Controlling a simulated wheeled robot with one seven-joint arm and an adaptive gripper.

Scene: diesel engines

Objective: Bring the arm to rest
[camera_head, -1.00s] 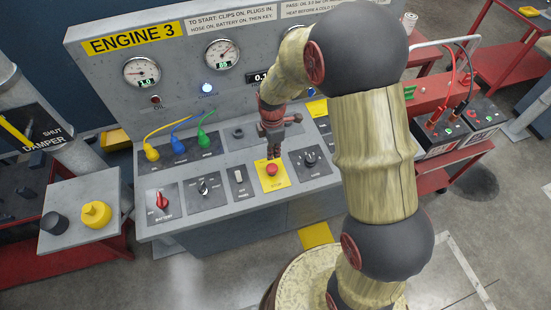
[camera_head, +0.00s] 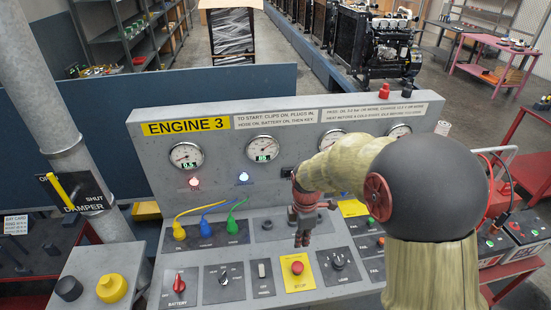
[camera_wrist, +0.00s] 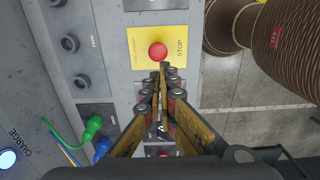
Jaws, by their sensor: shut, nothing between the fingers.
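My gripper (camera_head: 301,238) hangs fingers-down above the console of the Engine 3 panel (camera_head: 222,157), a little above the red stop button (camera_head: 297,267) on its yellow plate. In the wrist view the fingers (camera_wrist: 162,75) are together and empty, with the red button (camera_wrist: 156,50) just beyond their tips. I cannot tell the exact gap between tips and button. My arm covers the right part of the panel.
The console carries a red battery switch (camera_head: 179,283) and yellow, blue and green plugs (camera_head: 232,226). A grey stand with a yellow knob (camera_head: 111,288) is at left. A damper pipe (camera_head: 65,130) rises beside it. Red carts with batteries (camera_head: 522,231) stand at right.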

